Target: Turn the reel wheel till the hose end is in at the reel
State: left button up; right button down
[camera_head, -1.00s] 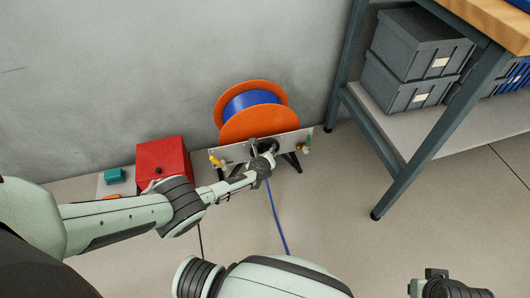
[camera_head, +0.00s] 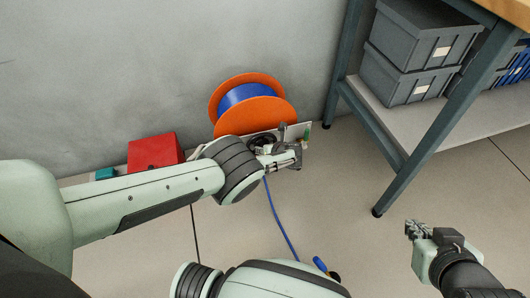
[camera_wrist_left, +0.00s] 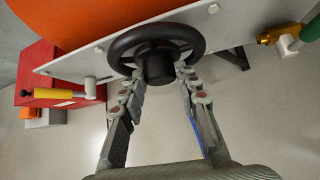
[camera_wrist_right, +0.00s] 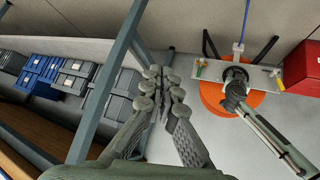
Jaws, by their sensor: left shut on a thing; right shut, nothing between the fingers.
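The orange reel (camera_head: 252,117) with blue hose wound on it stands by the wall. Its black reel wheel (camera_wrist_left: 125,45) is on the front plate, partly hidden by my left gripper in the head view. My left gripper (camera_wrist_left: 162,76) is shut on the wheel, its fingers either side of the hub. The blue hose (camera_head: 275,212) runs from the reel down the floor. A thicker blue piece, seemingly the hose end (camera_head: 320,264), shows at the bottom behind my arm. My right gripper (camera_head: 412,229) is shut and empty, over the floor at right, well away from the reel.
A red box (camera_head: 154,151) stands left of the reel, with a teal item (camera_head: 105,173) beside it. A workbench (camera_head: 388,150) with grey bins (camera_head: 408,72) on its lower shelf stands at right. Yellow (camera_wrist_left: 275,35) and green fittings flank the wheel plate.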

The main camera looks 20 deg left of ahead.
pick_arm(q)
jog(key=shift+w+d+y+b, duration=0.1)
jog(key=shift+y+b, duration=0.2)
jog(key=shift+b, duration=0.35)
pick_arm(e)
jog(key=w+a+r+t+y, duration=0.2)
jog(key=w+a+r+t, duration=0.2)
jog(key=a+r, duration=0.2)
jog(key=shift+w+n, duration=0.2)
jog(key=shift+n, duration=0.1)
jog(key=shift+r, duration=0.1)
pick_arm(q)
jog(key=o, duration=1.2)
jog(key=shift+c, duration=0.2)
pick_arm(e)
jog(key=shift+d, duration=0.1)
